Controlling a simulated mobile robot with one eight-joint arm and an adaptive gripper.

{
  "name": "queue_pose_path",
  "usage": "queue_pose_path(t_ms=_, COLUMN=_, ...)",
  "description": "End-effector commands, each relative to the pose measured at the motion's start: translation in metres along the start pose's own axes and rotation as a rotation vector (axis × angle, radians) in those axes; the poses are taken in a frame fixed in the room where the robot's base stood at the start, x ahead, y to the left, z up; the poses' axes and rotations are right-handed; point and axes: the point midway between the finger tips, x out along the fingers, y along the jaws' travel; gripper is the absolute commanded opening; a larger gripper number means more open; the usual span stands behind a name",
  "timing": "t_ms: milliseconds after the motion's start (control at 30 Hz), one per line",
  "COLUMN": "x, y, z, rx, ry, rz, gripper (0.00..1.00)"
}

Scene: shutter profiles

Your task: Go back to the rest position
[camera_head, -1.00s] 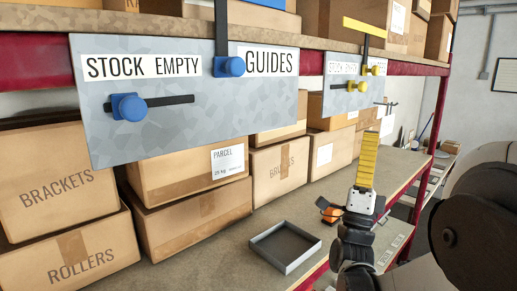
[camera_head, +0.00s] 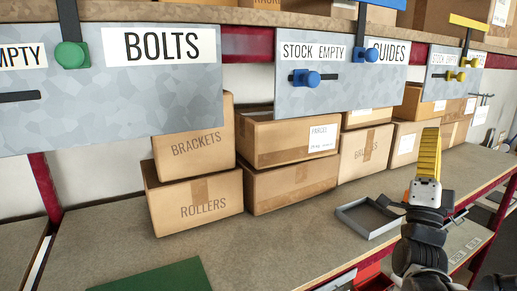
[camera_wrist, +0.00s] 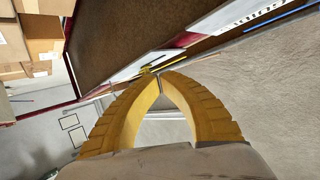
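My gripper (camera_head: 431,132) is on the right in the head view, held upright above the front part of the bench. Its yellow fingers point up and look narrow there. In the wrist view, the two curved yellow fingers of my gripper (camera_wrist: 161,75) meet at their tips, with nothing held between them. The pale gap between their lower parts shows only background. My dark arm links below it cover part of the bench edge.
Grey panels hang under the shelf, with a green knob (camera_head: 72,55), blue knobs (camera_head: 306,78) and yellow knobs (camera_head: 451,76). Cardboard boxes (camera_head: 195,202) line the bench back. A grey tray (camera_head: 352,222) lies left of my gripper. A green mat (camera_head: 160,278) lies at front left.

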Motion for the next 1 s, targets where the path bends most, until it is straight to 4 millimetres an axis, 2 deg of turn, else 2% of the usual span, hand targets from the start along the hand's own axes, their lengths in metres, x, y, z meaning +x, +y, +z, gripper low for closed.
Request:
queue_pose_path(t_ms=133, x=-0.007, y=0.007, z=0.038, rx=-0.088, ry=-0.153, rz=0.131, gripper=0.0)
queue_pose_path(t_ms=233, x=-0.021, y=0.012, z=0.068, rx=-0.17, ry=-0.291, rz=0.227, gripper=0.0)
queue_pose_path(t_ms=367, x=-0.065, y=0.019, z=0.112, rx=-0.317, ry=-0.553, rz=0.362, gripper=0.0)
queue_pose_path(t_ms=433, x=-0.108, y=0.022, z=0.135, rx=-0.422, ry=-0.752, rz=0.433, gripper=0.0)
queue_pose_path(t_ms=533, x=-0.183, y=0.022, z=0.154, rx=-0.575, ry=-1.059, rz=0.503, gripper=0.0)
queue_pose_path(t_ms=600, x=-0.233, y=0.02, z=0.155, rx=-0.665, ry=-1.251, rz=0.525, gripper=0.0)
queue_pose_path(t_ms=700, x=-0.295, y=0.015, z=0.147, rx=-0.765, ry=-1.488, rz=0.532, gripper=0.0)
queue_pose_path(t_ms=900, x=-0.398, y=0.002, z=0.111, rx=-0.907, ry=-1.89, rz=0.499, gripper=0.0)
queue_pose_path(t_ms=1000, x=-0.421, y=0.03, z=0.123, rx=-0.901, ry=-1.869, rz=0.504, gripper=0.0)
